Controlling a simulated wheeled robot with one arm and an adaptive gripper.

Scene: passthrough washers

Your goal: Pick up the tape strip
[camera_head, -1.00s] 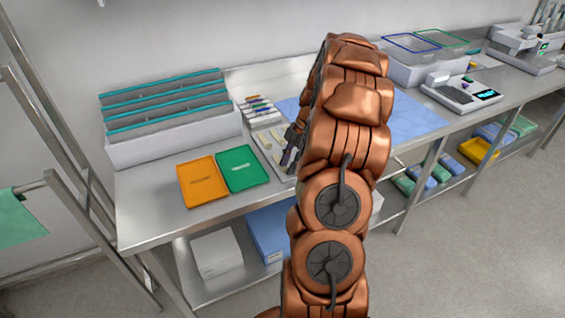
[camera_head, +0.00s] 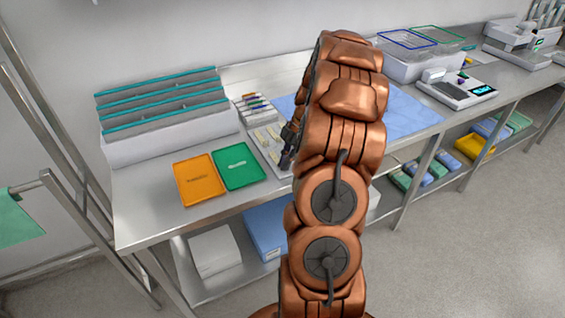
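My gripper (camera_head: 286,158) shows as a small dark shape at the left edge of my copper arm, low over a light tray (camera_head: 262,152) on the steel table. The arm hides most of the gripper, and I cannot tell whether its fingers are open or shut. Several small pale pieces (camera_head: 262,138) lie in the tray to the left of the gripper. I cannot make out which of them, if any, is the tape strip. The right part of the tray is hidden behind my arm.
An orange tray (camera_head: 199,181) and a green tray (camera_head: 239,166) lie left of the gripper. A grey rack with teal-edged dividers (camera_head: 170,138) stands behind them. Several marker-like items (camera_head: 253,106) lie behind the light tray. A blue mat (camera_head: 405,116) and a scale (camera_head: 457,92) are to the right.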

